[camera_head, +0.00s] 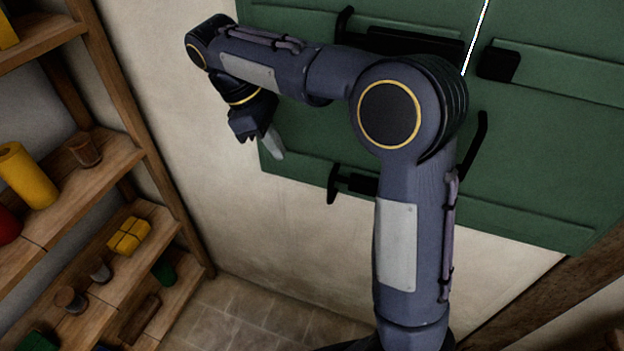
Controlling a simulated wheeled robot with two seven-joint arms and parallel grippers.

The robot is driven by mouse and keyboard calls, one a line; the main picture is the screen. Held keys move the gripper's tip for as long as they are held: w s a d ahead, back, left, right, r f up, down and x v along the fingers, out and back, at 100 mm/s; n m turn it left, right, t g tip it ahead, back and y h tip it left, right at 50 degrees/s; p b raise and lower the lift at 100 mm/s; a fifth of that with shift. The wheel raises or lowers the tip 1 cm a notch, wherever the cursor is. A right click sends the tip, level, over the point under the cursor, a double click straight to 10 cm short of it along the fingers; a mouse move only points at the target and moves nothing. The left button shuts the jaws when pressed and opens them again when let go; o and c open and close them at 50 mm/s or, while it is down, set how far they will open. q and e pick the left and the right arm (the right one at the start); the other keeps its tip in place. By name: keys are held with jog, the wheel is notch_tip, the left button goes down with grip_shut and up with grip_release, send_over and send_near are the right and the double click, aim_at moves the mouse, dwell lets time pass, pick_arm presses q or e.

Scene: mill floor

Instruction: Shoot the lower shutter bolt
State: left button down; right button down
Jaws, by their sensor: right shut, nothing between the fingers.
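The green shutters (540,160) fill the upper right of the head view, with a bright slit of light between the leaves. The lower shutter bolt (356,184) is black, with an upright T-shaped knob at its left end. My right arm hides its right part, so I cannot tell how far it reaches. My right gripper (274,146) points down, left of and above that knob. It is shut and empty, and looks apart from the bolt. My left gripper is out of view.
An upper black bolt (410,42) and a black keeper (499,63) sit higher on the shutters. A black handle (475,145) stands right of my elbow. Wooden shelves (120,155) hold a yellow roll (27,176) and a yellow parcel (129,236) at left. Bare wall lies below the shutters.

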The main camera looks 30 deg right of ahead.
aim_at(333, 186)
jog(key=s+d+f, duration=0.4)
jog(key=d+f, duration=0.2)
jog(key=f, duration=0.3)
jog(key=shift+s+f, duration=0.2)
jog(key=shift+s, duration=0.2)
jog(key=shift+d, duration=0.1)
jog(key=s+d, duration=0.1)
jog(key=s, duration=0.1)
jog(key=s+d, duration=0.2)
jog(key=shift+s+d+p, duration=0.15)
jog(key=shift+d+p, duration=0.15)
jog(key=shift+p, duration=0.05)
